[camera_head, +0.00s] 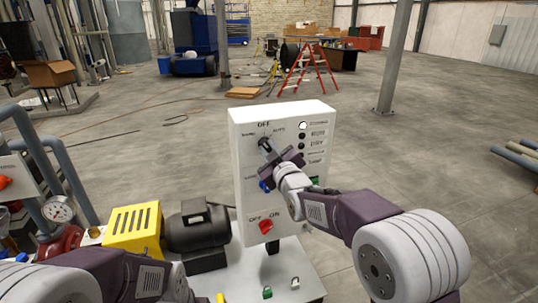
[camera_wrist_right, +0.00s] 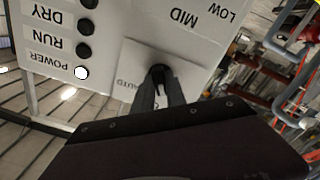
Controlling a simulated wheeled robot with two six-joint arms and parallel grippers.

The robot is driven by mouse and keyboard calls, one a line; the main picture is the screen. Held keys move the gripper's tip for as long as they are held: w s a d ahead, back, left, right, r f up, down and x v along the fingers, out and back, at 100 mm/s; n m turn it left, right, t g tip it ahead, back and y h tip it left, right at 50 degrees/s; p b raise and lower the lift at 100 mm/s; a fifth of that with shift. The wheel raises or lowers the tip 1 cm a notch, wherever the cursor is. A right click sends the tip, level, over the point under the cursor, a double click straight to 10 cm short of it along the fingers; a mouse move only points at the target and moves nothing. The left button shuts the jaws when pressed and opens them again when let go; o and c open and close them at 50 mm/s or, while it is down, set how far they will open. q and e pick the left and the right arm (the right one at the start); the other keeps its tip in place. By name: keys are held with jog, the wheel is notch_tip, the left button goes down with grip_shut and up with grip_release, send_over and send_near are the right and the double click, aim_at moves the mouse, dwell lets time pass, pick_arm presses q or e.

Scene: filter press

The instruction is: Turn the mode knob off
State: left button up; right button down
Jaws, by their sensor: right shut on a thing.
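The mode knob (camera_head: 264,140) is a small black knob at the upper left of the white control box (camera_head: 243,118), below the label OFF, with HAND to its left and AUTO to its right. My right gripper (camera_head: 268,148) reaches it from the lower right and is shut on it. In the right wrist view, the black knob (camera_wrist_right: 158,72) sits on a pale square plate, between the two fingers (camera_wrist_right: 162,90) of my gripper. The fingers cover much of the knob, so I cannot tell exactly where it points. My left forearm shows at the lower left; its gripper is out of frame.
The box also carries a lit white POWER lamp (camera_head: 303,126) above dark lamps, a blue knob (camera_head: 264,186) partly behind my gripper, and a red OFF/ON switch (camera_head: 265,226). A dark motor (camera_head: 196,230) and yellow guard (camera_head: 132,229) stand left. Open floor lies behind.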

jog(key=m+b, duration=0.2)
jog(key=m, duration=0.1)
jog(key=shift+b, duration=0.4)
jog(key=shift+r+m+b, duration=0.2)
jog(key=shift+m+b, duration=0.75)
jog(key=shift+m, duration=0.75)
jog(key=shift+r, duration=0.15)
jog(key=c, duration=1.4)
grip_release()
jog(key=shift+o, duration=0.2)
jog(key=shift+f, duration=0.2)
